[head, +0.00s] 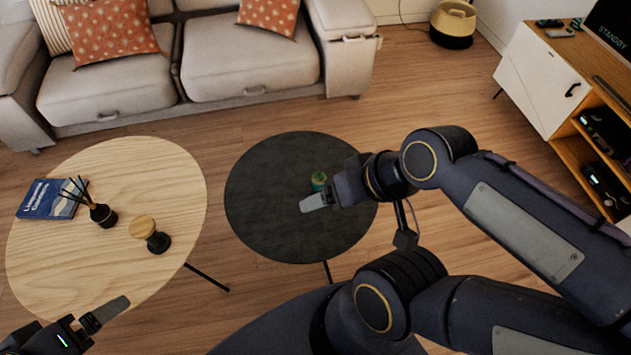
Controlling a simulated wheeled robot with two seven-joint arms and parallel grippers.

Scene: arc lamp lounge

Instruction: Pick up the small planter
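A small green and yellowish object (319,181), which looks like the small planter, stands on the round black table (265,200). Part of it is hidden by my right gripper (317,202), which reaches in from the right just in front of it. I cannot tell whether the gripper touches it. One pale fingertip shows clearly; the gap between the fingers is not clear. My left gripper (105,314) is at the bottom left, near the front edge of the light wooden table (120,185), away from the object. Its opening is not clear either.
The wooden table holds a blue book (50,199), a dark reed diffuser (103,215) and a wood-topped dark object (150,235). A grey sofa (245,65) stands behind. A media cabinet (540,85) is at right. The black table's left side is clear.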

